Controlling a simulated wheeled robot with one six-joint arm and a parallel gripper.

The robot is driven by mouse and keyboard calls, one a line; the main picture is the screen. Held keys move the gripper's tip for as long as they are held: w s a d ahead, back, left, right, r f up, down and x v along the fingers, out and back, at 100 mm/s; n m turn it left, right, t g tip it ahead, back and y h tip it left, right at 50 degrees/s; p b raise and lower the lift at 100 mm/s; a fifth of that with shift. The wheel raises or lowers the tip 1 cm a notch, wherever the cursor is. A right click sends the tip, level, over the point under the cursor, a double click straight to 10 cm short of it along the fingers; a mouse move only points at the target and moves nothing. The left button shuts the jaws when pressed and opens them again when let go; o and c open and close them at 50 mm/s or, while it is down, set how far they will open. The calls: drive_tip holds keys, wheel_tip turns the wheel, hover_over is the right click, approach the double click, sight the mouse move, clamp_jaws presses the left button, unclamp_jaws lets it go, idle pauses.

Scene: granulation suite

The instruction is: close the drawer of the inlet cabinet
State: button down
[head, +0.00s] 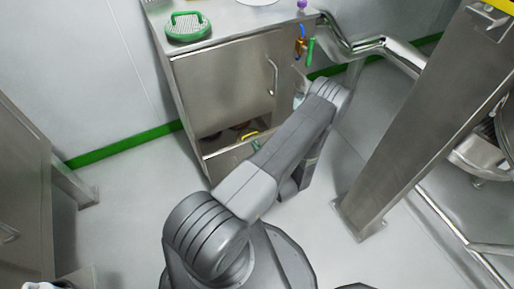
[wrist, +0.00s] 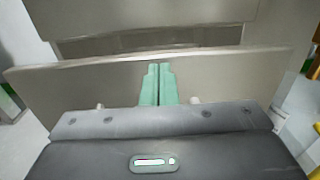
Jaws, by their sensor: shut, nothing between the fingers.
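The inlet cabinet (head: 225,80) is a steel box with a closed upper door. Its low drawer (head: 215,146) stands open, with a few dark items and a yellow one inside. In the wrist view the drawer's front panel (wrist: 95,88) runs across the picture, with a gap behind it to the cabinet. My gripper (wrist: 158,70) has two teal fingers together, empty, upright in the picture against the drawer front. Whether they touch it I cannot tell. Two pale stubs, perhaps handle ends, show beside the fingers. My arm hides the drawer's right part in the head view.
A green round sieve-like item (head: 187,27) lies on the cabinet top. Steel pipes (head: 375,48) run at the right behind a broad steel column (head: 425,120). Another steel cabinet (head: 25,180) stands at the left. The floor (head: 130,185) left of the drawer is clear.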

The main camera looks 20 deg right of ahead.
drive_tip(key=w+b, duration=0.4)
drive_tip(key=w, duration=0.6)
drive_tip(key=shift+a, duration=0.3)
drive_tip(key=shift+r, duration=0.15)
